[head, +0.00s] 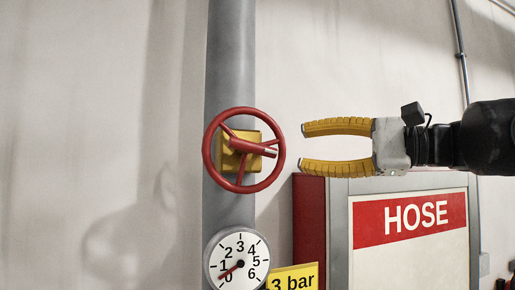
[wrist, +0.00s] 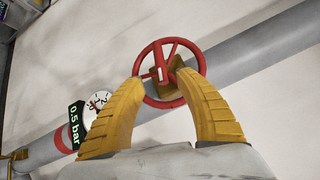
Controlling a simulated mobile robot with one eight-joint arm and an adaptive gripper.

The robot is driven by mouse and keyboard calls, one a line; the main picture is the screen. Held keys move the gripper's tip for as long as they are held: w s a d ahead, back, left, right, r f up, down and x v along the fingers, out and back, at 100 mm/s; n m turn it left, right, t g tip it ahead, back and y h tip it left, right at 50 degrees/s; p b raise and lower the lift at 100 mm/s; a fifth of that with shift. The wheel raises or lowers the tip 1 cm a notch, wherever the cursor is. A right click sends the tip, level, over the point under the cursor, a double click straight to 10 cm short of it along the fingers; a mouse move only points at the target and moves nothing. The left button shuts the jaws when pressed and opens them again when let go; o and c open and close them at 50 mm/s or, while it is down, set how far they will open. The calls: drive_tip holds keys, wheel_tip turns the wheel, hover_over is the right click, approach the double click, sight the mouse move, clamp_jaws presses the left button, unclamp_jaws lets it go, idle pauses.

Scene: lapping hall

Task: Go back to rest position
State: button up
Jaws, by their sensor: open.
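My gripper (head: 305,148) has yellow ribbed fingers and a grey palm. It is open and empty, reaching in from the right in the head view. A red handwheel valve (head: 224,118) on a yellow block (head: 229,162) sits on the grey vertical pipe (head: 231,60), left of my fingertips with a gap between in the head view. In the wrist view, the handwheel (wrist: 201,58) shows beyond and between the fingertips of my gripper (wrist: 160,84); I cannot tell the distance there.
Below the wheel is a round gauge (head: 237,259), its red needle near 0 to 1, beside a yellow "3 bar" sign (head: 293,278). A red and grey hose cabinet (head: 324,200) stands below my gripper. The wrist view shows a "0.5 bar" sign (wrist: 75,128).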

drive_tip(key=shift+s+d, duration=0.35)
drive_tip(key=shift+d, duration=0.25)
drive_tip(key=shift+f, duration=0.1)
drive_tip(key=s+a+f+n+g+h+b, duration=0.15)
drive_tip(key=f+b, duration=0.35)
drive_tip(key=f, duration=0.9)
drive_tip(key=s+a+f+h+b, duration=0.1)
drive_tip(key=f+h+b, duration=0.25)
drive_tip(key=f, duration=0.95)
drive_tip(key=s+a+f+n+g+h+b, duration=0.15)
drive_tip(key=f+b, duration=0.35)
drive_tip(key=f, duration=0.9)
drive_tip(key=s+d+f+n+h+b, duration=0.2)
drive_tip(key=f+b, duration=0.3)
drive_tip(key=f, duration=0.9)
drive_tip(key=s+d+f+n+t+h+b, duration=0.1)
drive_tip(key=f+b, duration=0.5)
drive_tip(key=f, duration=0.9)
drive_tip(key=s+d+f+n+h+b, duration=0.3)
drive_tip(key=s+d+f+h+b, duration=0.2)
drive_tip(key=f, duration=0.9)
drive_tip(key=shift+d+f+t+h+b, duration=0.2)
drive_tip(key=shift+d+t+h+b, duration=0.15)
drive_tip(key=shift+h, duration=0.5)
drive_tip(key=shift+s+r, duration=0.1)
